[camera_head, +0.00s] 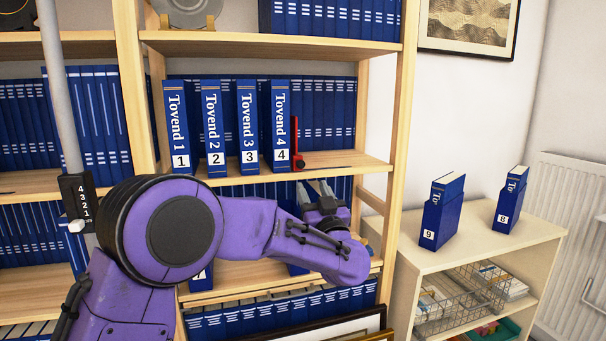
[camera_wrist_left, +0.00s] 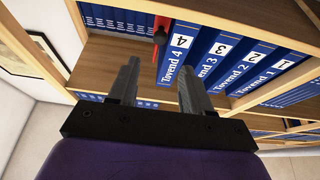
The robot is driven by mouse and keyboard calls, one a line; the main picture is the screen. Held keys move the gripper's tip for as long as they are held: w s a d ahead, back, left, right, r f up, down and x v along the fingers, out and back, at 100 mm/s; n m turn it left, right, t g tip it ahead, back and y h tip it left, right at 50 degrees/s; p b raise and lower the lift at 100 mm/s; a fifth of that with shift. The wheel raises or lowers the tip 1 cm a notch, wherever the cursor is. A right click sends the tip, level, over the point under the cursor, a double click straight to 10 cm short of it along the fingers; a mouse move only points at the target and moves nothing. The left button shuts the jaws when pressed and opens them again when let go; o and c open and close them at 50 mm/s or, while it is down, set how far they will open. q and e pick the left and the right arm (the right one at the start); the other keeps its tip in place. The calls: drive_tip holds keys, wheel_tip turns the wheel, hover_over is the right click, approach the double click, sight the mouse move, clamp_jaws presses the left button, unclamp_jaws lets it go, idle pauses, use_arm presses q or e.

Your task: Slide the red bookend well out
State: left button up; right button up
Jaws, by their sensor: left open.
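The red bookend (camera_head: 295,146) stands upright on the middle shelf, at the right of the blue volume Tovend 4 (camera_head: 280,126). A dark knob shows low on its front. In the left wrist view the red bookend (camera_wrist_left: 163,50) is a narrow red strip beside Tovend 4, with the dark knob in front. My left gripper (camera_head: 316,188) is below and in front of the shelf edge, close under the bookend. Its two fingers (camera_wrist_left: 158,82) are apart with nothing between them. The gripper does not touch the bookend. My right gripper is in neither view.
Tovend 1 (camera_head: 177,126), Tovend 2 and Tovend 3 stand left of Tovend 4. A low cabinet (camera_head: 475,240) with blue volumes 9 and 8 stands at the right.

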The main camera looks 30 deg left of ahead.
sight(301, 165)
use_arm(q)
drive_tip(key=x, duration=0.3)
drive_tip(key=p+x, duration=0.1)
drive_tip(key=x, duration=0.2)
drive_tip(key=p+x, duration=0.1)
drive_tip(key=x, duration=0.2)
drive_tip(key=shift+w+a+f, duration=0.2)
drive_tip(key=shift+w, duration=0.05)
clamp_jaws()
